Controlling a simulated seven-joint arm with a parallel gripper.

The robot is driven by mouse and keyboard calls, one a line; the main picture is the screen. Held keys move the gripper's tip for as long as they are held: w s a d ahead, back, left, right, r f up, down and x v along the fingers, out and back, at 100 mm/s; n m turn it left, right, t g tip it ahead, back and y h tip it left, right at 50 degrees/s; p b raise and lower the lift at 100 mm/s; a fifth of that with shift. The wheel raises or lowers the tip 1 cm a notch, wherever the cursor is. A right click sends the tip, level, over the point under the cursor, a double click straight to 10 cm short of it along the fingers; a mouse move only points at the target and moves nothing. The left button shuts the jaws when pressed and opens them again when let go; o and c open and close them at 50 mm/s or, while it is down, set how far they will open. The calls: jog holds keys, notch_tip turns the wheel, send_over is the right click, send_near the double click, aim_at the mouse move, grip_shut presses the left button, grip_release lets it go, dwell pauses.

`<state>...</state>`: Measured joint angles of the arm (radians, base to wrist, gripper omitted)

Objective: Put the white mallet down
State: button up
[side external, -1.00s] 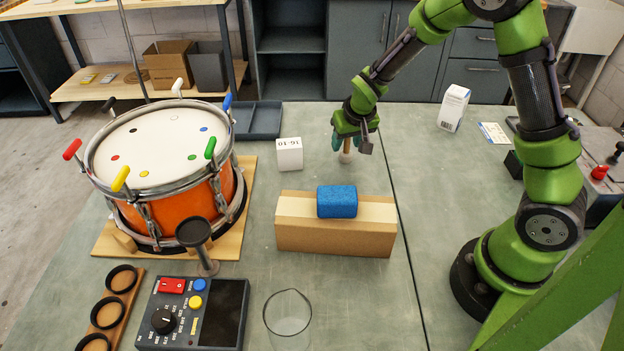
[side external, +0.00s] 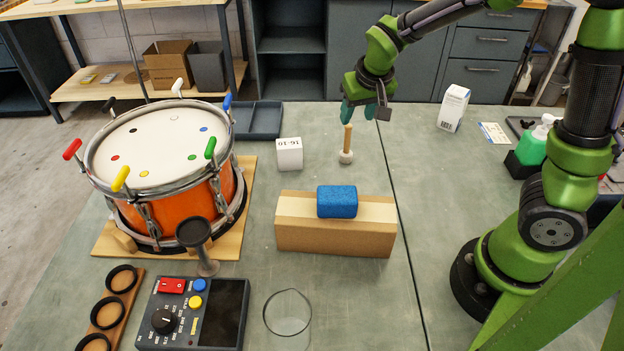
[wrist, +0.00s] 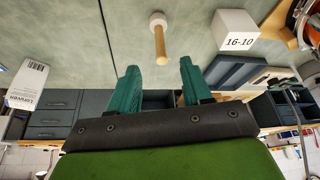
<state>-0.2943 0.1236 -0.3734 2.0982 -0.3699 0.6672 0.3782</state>
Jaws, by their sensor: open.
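The white mallet (side external: 346,156) stands upright on the bench, its pale head down and its wooden handle pointing up. It also shows in the wrist view (wrist: 158,38), beyond my fingertips. My gripper (side external: 361,115) is open and empty, just above the top of the handle and apart from it. In the wrist view its two green fingers (wrist: 158,75) are spread with a clear gap between them.
A white box marked 16-10 (side external: 289,154) stands left of the mallet. A blue sponge (side external: 337,201) lies on a wooden block (side external: 335,238) in front. The drum (side external: 160,165) is at left, and a white carton (side external: 453,108) stands at right. The bench around the mallet is clear.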

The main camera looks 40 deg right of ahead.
jog(key=s+a+r+t+y, duration=0.1)
jog(key=s+a+r, duration=0.3)
jog(key=s, duration=0.4)
jog(key=s+a+r+n+t+y, duration=0.1)
jog(key=s+a+r+t+y, duration=0.1)
jog(key=s+r, duration=0.4)
jog(key=s+a+y, duration=0.1)
jog(key=s+a, duration=0.1)
jog(key=shift+a, duration=0.35)
